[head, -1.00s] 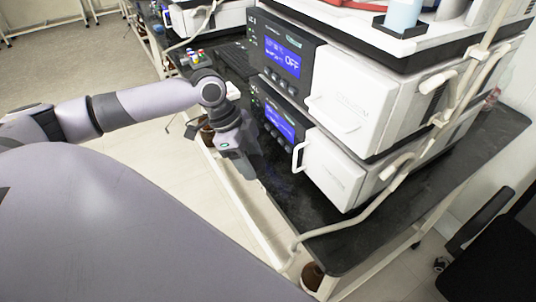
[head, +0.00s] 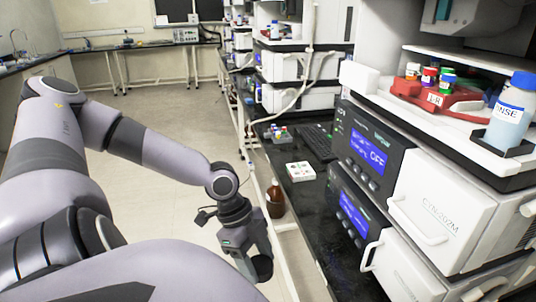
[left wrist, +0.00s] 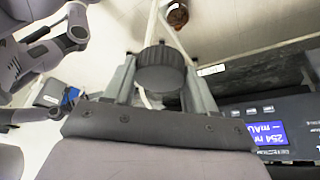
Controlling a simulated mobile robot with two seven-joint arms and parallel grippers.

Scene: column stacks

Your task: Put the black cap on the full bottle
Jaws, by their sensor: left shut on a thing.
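My left gripper (head: 258,262) hangs low in the head view, in the aisle left of the bench edge. It is shut on the black cap (head: 262,269), a round, ribbed disc. The left wrist view shows the cap (left wrist: 160,72) clearly between the two fingers, apart from any bottle. A brown bottle (head: 275,200) stands low beside the bench, beyond the gripper; a brown round thing also shows at the top of the left wrist view (left wrist: 177,15). I cannot tell how full the brown bottle is. My right gripper is not in view.
The dark bench (head: 310,205) carries stacked instruments (head: 365,150), a white box (head: 300,171) and a small rack of coloured caps (head: 278,133). A blue-capped bottle (head: 510,112) and a red tray (head: 430,95) of vials stand on the right stack. The aisle floor is open.

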